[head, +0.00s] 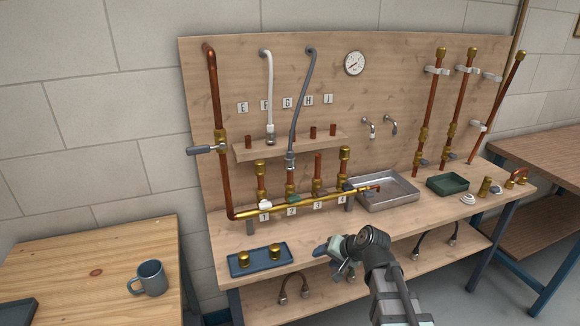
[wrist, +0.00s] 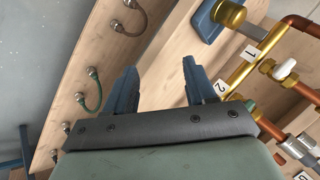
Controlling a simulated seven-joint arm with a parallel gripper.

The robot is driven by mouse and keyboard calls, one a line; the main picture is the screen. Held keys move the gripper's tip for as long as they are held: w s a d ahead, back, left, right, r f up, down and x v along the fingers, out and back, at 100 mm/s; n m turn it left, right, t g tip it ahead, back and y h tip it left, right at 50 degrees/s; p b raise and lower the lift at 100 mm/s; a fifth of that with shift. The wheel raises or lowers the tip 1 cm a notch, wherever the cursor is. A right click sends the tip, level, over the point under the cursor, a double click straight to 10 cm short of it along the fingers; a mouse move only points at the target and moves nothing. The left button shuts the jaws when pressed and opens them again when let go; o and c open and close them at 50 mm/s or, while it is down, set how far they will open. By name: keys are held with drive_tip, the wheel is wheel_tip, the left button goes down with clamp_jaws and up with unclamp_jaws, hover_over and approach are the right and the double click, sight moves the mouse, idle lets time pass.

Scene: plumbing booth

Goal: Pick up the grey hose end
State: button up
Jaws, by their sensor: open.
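The grey hose (head: 299,100) hangs from the upper board. Its metal end (head: 291,161) reaches down in front of the small wooden shelf, above the brass fitting near label 2. I cannot tell whether it is seated on that fitting. My gripper (head: 331,262) is low in front of the bench's front edge, well below and to the right of the hose end. In the wrist view its two blue fingers (wrist: 162,80) are apart with nothing between them. A grey metal part at the right edge there (wrist: 299,143) may be the hose end.
A white hose (head: 269,90) ends on the shelf (head: 315,148). A brass manifold (head: 300,206) with several valves runs in front of the board.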

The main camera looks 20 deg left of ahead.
drive_tip(key=w+a+r+m+t+y, duration=0.1)
drive_tip(key=w+a+r+m+y, duration=0.15)
drive_tip(key=r, duration=0.55)
drive_tip(key=w+a+r+m+t+y, duration=0.1)
drive_tip(key=a+r+m+y, duration=0.2)
drive_tip(key=r, duration=0.4)
drive_tip(key=m+t+y, duration=0.3)
drive_tip(key=m+t, duration=0.1)
drive_tip(key=m, duration=1.6)
approach(292, 153)
drive_tip(key=shift+h, duration=0.25)
drive_tip(key=x, duration=1.1)
drive_tip(key=shift+r, duration=0.15)
clamp_jaws()
